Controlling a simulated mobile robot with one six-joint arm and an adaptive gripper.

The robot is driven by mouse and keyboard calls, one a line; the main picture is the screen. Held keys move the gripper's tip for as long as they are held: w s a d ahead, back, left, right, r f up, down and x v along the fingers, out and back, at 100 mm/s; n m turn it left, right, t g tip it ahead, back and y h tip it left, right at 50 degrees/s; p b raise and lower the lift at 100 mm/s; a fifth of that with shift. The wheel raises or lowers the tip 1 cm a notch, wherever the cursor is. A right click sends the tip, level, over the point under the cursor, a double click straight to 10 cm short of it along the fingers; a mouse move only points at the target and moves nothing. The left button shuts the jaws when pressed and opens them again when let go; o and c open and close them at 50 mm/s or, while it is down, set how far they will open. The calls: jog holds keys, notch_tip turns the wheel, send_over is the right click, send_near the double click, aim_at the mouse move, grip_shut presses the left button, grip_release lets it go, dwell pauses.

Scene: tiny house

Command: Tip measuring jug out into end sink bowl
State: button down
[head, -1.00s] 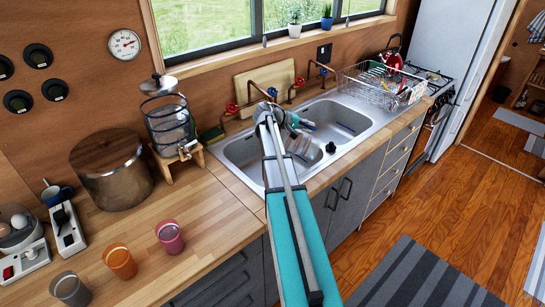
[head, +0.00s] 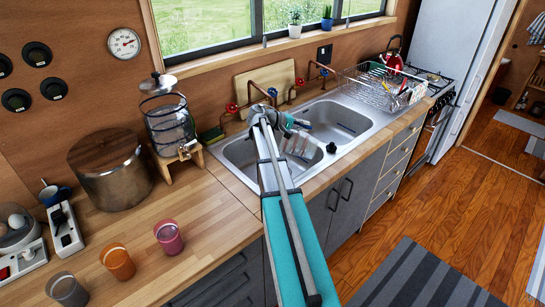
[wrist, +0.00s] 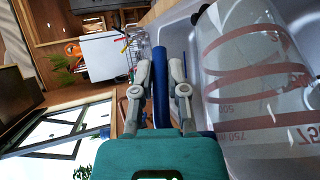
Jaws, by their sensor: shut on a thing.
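The measuring jug (wrist: 258,75) is clear with red markings and a blue handle (wrist: 161,85). It fills the right of the wrist view, with the metal sink behind it. In the head view the jug (head: 297,144) shows over the right part of the nearer, left sink bowl (head: 238,153), close to the divider. It looks tilted; I see no contents clearly. My gripper (wrist: 167,90) is shut on the handle, one finger on each side. In the head view my arm partly hides the gripper and left bowl. The farther, right bowl (head: 352,118) is beside it.
Copper taps with red handles (head: 232,109) stand behind the sink. A wire dish rack (head: 385,92) is to its right. A glass dispenser (head: 172,128) and several cups, including a pink one (head: 168,238), stand on the left counter. A wooden board (head: 262,85) leans behind.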

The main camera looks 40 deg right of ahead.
aim_at(312, 139)
jog(key=shift+w+a+b, duration=0.35)
jog(key=shift+w+b, duration=0.05)
jog(key=shift+w, duration=0.05)
jog(key=shift+w+a+h, duration=0.25)
jog(key=shift+a+h, duration=0.05)
jog(key=shift+h, duration=0.1)
jog(key=shift+w+a+b, duration=0.1)
jog(key=shift+w+b, duration=0.05)
jog(key=shift+b, duration=0.2)
jog(key=shift+r, duration=0.1)
jog(key=shift+t+y, duration=0.4)
jog(key=shift+y, duration=0.5)
jog(key=s+d+p, duration=0.3)
jog(key=p, duration=0.1)
jog(key=shift+s+r, duration=0.3)
jog(key=shift+s, duration=0.05)
jog(key=shift+s+d+f+p, duration=0.1)
jog(key=shift+s+d+p, duration=0.15)
jog(key=shift+p, duration=0.15)
jog(key=shift+s+d+f+m+t+y, duration=0.1)
jog(key=shift+d+f+m+t+y, duration=0.1)
jog(key=shift+m+t+y, duration=0.15)
jog(key=shift+f, duration=0.2)
jog(key=shift+s+d, duration=0.1)
